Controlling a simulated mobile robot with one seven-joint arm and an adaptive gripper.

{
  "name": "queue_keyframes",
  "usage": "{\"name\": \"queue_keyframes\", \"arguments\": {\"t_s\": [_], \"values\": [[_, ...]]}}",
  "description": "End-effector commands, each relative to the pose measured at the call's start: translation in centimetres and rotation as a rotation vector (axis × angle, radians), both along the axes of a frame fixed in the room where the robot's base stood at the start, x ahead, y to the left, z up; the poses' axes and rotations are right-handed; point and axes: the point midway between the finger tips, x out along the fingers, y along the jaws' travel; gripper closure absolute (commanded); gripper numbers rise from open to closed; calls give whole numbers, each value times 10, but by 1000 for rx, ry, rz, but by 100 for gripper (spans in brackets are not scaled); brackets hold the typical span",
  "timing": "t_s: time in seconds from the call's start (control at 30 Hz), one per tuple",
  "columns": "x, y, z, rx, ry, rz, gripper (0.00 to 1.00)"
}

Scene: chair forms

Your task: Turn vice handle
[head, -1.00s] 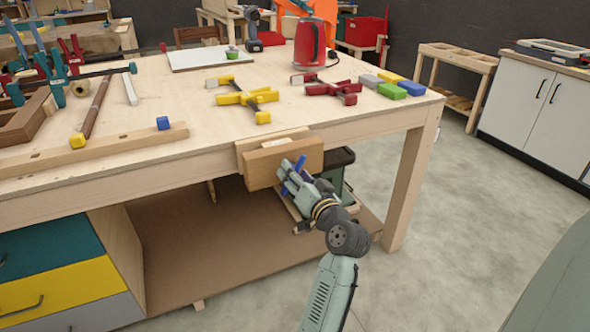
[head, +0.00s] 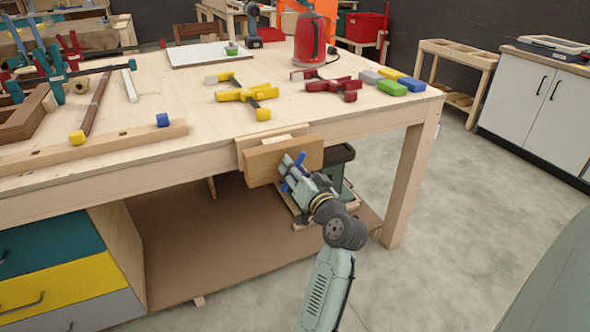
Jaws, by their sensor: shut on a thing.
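The wooden vice (head: 264,162) is fixed to the front edge of the workbench (head: 200,150), with its broad jaw facing me. The blue vice handle (head: 300,160) shows at the front of the jaw, tilted, partly hidden by my gripper. My gripper (head: 291,174) is at the right part of the jaw and is shut on the blue handle. My fingers hide the middle of the handle and the screw behind it.
A dark bin (head: 338,158) is under the bench behind my gripper. Floor to the right is clear.

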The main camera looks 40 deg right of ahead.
Motion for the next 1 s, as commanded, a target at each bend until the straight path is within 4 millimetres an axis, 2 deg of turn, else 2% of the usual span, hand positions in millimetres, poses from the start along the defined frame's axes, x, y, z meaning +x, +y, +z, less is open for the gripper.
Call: {"name": "queue_keyframes", "arguments": {"t_s": [0.17,0.43,0.7,0.73,0.93,1.0], "values": [[0,0,1,23,-5,1,95],[-1,-2,0,242,-58,0,95],[-1,-3,-2,255,-61,0,95],[-1,-3,-2,255,-61,0,67],[-1,-2,-2,254,-61,0,54],[-1,-2,-2,254,-61,0,52]]}}
